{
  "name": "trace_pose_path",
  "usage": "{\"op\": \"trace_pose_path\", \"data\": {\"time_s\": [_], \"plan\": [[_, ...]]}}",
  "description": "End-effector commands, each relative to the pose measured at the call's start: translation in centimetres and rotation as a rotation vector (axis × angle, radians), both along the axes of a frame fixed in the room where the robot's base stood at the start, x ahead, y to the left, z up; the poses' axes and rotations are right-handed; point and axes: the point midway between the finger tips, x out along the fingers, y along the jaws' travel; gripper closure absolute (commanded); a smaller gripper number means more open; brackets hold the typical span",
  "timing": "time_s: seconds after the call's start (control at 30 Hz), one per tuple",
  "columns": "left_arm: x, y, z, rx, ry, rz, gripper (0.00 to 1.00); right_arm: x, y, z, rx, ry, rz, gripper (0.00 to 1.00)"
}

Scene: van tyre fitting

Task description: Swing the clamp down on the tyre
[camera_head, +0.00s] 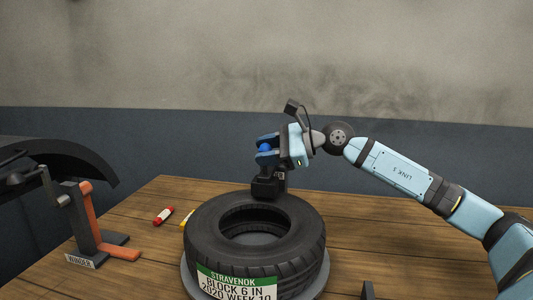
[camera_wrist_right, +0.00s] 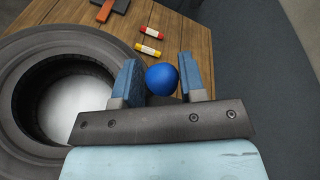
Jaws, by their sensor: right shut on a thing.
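The black tyre (camera_head: 225,235) lies flat on a round grey plate (camera_head: 187,283) on the table. A green and white label (camera_head: 235,285) is on its near side. A dark block (camera_head: 268,187), which looks like part of the clamp, is at the tyre's far rim; I cannot tell whether it touches. A blue ball knob (camera_head: 265,148) is above it. My right gripper (camera_head: 266,147) is shut on this knob, above the far rim. In the right wrist view the blue knob (camera_wrist_right: 162,79) is between the two blue fingers, with the tyre (camera_wrist_right: 25,160) to the left. My left gripper is not in view.
A grey and orange stand labelled WINDER (camera_head: 80,262) is at the left. A red marker (camera_head: 163,216) and a yellow one (camera_head: 187,219) lie left of the tyre. A dark curved panel (camera_head: 75,160) is at the far left. The table's right side (camera_head: 400,250) is mostly clear.

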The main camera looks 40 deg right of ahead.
Motion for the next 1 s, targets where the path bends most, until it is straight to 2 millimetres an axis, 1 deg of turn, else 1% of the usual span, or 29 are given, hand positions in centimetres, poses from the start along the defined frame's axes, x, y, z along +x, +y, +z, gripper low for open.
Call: {"op": "trace_pose_path", "data": {"time_s": [0.57, 0.6, 0.67, 1.0], "plan": [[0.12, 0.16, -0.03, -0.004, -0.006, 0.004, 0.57, -0.08, 0.05, -0.29, -0.029, -0.022, -0.001, 1.00], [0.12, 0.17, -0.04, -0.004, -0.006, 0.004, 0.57, -0.07, 0.05, -0.30, -0.029, -0.022, -0.001, 0.53], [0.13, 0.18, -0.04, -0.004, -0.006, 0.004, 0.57, -0.07, 0.07, -0.31, -0.027, -0.022, -0.001, 0.39], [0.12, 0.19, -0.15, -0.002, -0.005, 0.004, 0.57, -0.11, 0.10, -0.31, -0.024, -0.019, 0.000, 0.39]]}}
